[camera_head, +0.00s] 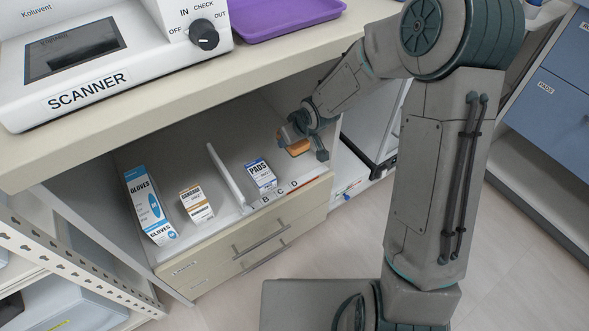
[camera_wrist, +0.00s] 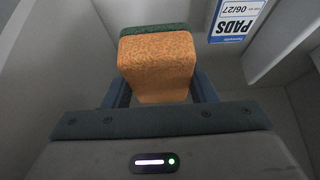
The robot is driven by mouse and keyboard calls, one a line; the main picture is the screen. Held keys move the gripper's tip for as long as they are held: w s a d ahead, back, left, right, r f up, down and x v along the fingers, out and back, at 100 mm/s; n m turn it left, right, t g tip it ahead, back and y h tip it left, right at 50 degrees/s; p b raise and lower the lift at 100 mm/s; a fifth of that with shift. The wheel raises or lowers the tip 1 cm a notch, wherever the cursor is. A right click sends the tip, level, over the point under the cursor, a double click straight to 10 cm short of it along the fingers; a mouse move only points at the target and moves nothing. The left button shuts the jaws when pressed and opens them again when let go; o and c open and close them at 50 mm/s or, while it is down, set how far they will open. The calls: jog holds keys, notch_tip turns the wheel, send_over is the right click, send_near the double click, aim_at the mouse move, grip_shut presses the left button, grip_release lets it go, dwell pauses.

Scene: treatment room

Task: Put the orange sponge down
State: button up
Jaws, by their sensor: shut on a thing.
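The orange sponge (camera_wrist: 158,62) is between the two fingers of my gripper (camera_wrist: 158,92), and a dark green layer shows along its far edge. In the head view my gripper (camera_head: 303,145) is inside the open shelf compartment under the counter, at its right end. The sponge (camera_head: 298,147) shows there as a small orange patch, partly hidden by the gripper. I cannot tell whether the sponge touches the shelf floor (camera_head: 225,172).
A PADS box (camera_head: 261,175) stands left of my gripper and also shows in the wrist view (camera_wrist: 237,18). A white divider (camera_head: 228,175), a bandage box (camera_head: 196,203) and a GLOVES box (camera_head: 150,205) are further left. The counter (camera_head: 130,105) overhangs the compartment.

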jog(key=b, duration=0.3)
send_over(291, 164)
jog(key=s+d, duration=0.1)
jog(key=s, duration=0.1)
jog(key=f, duration=0.5)
jog(key=shift+w+f, duration=0.25)
jog(key=shift+f, duration=0.05)
jog(key=shift+f+b, duration=1.05)
jog(key=shift+f, duration=1.2)
jog(key=shift+f, duration=0.1)
jog(key=shift+f+b, duration=0.3)
jog(key=shift+b, duration=0.05)
jog(key=o, duration=0.9)
jog(key=shift+o, duration=0.2)
